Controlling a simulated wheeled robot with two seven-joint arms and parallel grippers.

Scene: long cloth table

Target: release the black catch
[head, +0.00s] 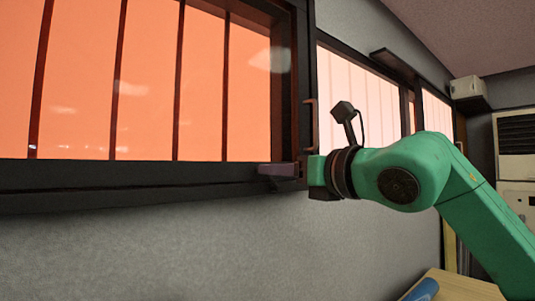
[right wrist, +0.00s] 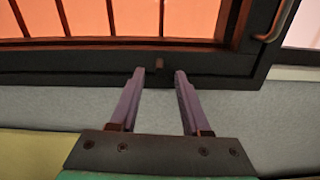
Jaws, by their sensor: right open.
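The window (head: 150,80) has a dark frame with orange panes and thin vertical bars. A small dark catch (right wrist: 158,64) sticks out from the bottom rail of the frame in the right wrist view. My right gripper (right wrist: 159,73) is open, with one purple finger on each side of the catch's line. The catch shows in the gap at the fingertips, and neither finger appears to touch it. In the head view my right gripper (head: 275,170) is at the frame's lower right corner and hides the catch. My left gripper is not in view.
A copper-coloured handle (head: 312,122) is on the frame's right side, close above my right gripper. More windows (head: 362,90) continue to the right. A table (head: 455,287) with a blue object (head: 422,290) is at the lower right. The grey wall below the window is clear.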

